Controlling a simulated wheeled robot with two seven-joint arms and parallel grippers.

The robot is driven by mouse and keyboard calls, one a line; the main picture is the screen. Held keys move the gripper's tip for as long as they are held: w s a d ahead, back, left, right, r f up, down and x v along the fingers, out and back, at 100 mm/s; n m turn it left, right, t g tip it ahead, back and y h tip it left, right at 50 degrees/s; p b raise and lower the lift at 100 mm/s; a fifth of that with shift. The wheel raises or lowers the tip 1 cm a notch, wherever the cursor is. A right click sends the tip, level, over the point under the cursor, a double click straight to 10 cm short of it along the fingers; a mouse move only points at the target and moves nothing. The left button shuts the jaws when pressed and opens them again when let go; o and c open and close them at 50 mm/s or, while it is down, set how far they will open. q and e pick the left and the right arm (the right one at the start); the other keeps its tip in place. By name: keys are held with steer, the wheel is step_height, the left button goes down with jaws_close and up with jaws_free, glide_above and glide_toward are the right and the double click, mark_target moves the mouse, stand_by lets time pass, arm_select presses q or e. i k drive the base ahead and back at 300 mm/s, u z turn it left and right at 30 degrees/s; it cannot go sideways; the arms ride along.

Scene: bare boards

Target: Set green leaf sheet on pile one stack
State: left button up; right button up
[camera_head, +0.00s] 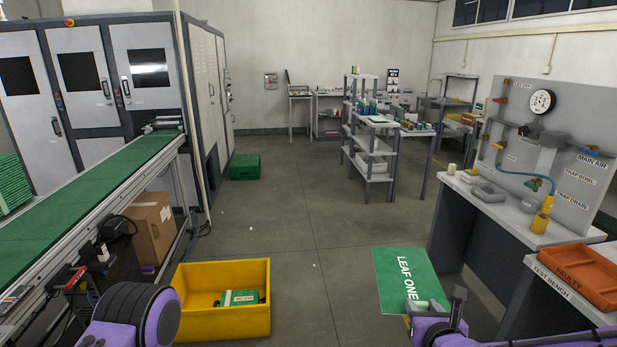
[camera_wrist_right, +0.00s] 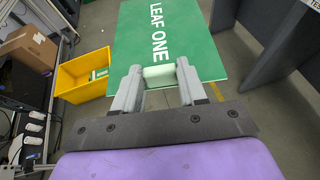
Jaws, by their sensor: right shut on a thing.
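The green leaf sheet (camera_head: 402,270) is a flat green panel with white "LEAF ONE" lettering, at the lower right of the head view. It also fills the upper middle of the right wrist view (camera_wrist_right: 180,45). My right gripper (camera_head: 433,308) is at the sheet's near edge. In the right wrist view its two fingers (camera_wrist_right: 159,76) are closed on a pale green block at that edge. The sheet appears held out over the floor; its exact height is unclear. My left gripper is out of view. No stack labelled pile one can be made out.
A yellow bin (camera_head: 210,328) with a green-and-white item stands left of the sheet. The test bench (camera_head: 482,208) with an orange tray (camera_head: 580,272) is close on the right. A green-belted conveyor (camera_head: 95,200) runs along the left. The middle floor is clear.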

mark_target(244, 303)
steer(key=i, duration=6.65)
steer(key=u, duration=3.5)
steer(key=i, duration=3.15)
steer(key=u, duration=0.05)
